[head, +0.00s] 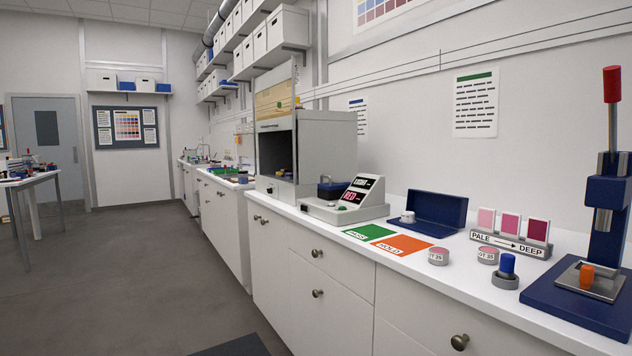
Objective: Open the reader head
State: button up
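A grey bench instrument (325,211), which looks like the reader, stands on the white counter. Its sloped display (358,193) shows lit text including "RED", and small buttons sit on its low left part. A dark blue block (330,190) shows just behind it; I cannot tell whether it is the reader head or whether it is open. My gripper is not in view.
Green (369,232) and orange (402,245) cards lie in front of an open blue case (437,208). Labelled jars (438,257), a swatch stand (509,243) and a blue press with a red-topped lever (611,85) stand rightward. A fume hood (330,135) stands behind.

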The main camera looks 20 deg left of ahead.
aim_at(330, 191)
jog(key=i+j+u, duration=0.1)
jog(key=i+j, duration=1)
jog(key=i+l, duration=0.05)
jog(key=i, duration=0.05)
